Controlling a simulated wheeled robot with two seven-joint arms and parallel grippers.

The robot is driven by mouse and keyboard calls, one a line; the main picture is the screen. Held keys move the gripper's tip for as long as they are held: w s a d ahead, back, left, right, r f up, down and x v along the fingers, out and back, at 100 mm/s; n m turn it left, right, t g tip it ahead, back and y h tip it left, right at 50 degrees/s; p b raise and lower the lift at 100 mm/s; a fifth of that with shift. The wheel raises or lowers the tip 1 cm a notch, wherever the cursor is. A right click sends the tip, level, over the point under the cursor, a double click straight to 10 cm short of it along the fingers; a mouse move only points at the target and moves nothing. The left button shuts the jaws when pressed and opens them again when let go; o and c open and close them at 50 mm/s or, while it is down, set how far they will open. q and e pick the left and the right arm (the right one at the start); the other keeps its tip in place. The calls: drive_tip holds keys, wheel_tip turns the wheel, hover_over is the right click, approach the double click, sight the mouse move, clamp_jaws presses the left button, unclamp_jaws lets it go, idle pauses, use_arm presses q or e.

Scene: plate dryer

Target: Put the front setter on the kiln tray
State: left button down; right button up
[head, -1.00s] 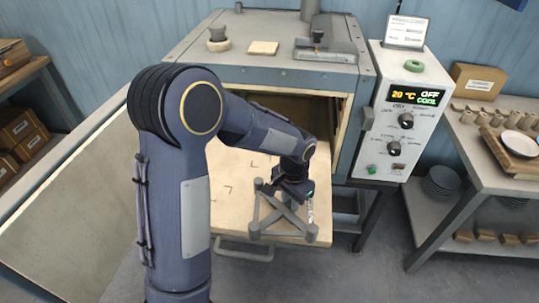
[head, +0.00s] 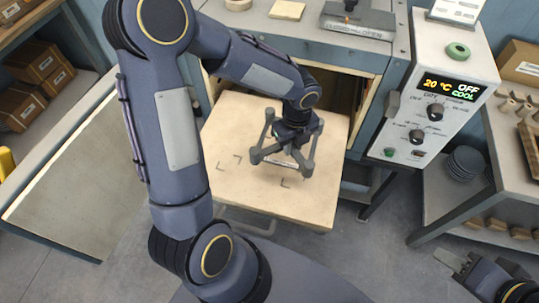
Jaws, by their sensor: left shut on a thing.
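The front setter (head: 309,163) is a grey cross-shaped frame with upright posts. My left gripper (head: 293,146) is shut on its middle from above, and the gripper and wrist hide part of it. The setter is over the right part of the pale kiln tray (head: 245,196), which extends from the kiln opening. I cannot tell whether it touches the tray. Dark corner marks show on the tray to the left of and in front of the setter. My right gripper (head: 450,262) is at the lower right, away from the tray; its jaw opening is unclear.
The kiln (head: 310,38) stands behind the tray, with a control box (head: 432,110) reading 20 °C, OFF and COOL on its right. A shelf table (head: 510,150) with small parts is at the right.

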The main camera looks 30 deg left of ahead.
use_arm(q)
drive_tip(key=a+f+b, duration=0.1)
drive_tip(key=a+f, duration=0.1)
drive_tip(key=a+f+b, duration=0.1)
drive_tip(key=a+f, duration=0.1)
drive_tip(key=a+f+b, duration=0.2)
drive_tip(key=shift+s+a+f, duration=0.3)
drive_tip(key=shift+f, duration=0.05)
wheel_tip(320, 180, down, 3)
drive_tip(key=b, duration=0.3)
drive_tip(key=shift+a+f, duration=0.1)
drive_tip(key=shift+f, duration=0.1)
drive_tip(key=shift+r, duration=0.15)
drive_tip(key=c, duration=1.3)
unclamp_jaws()
drive_tip(key=shift+o, duration=0.2)
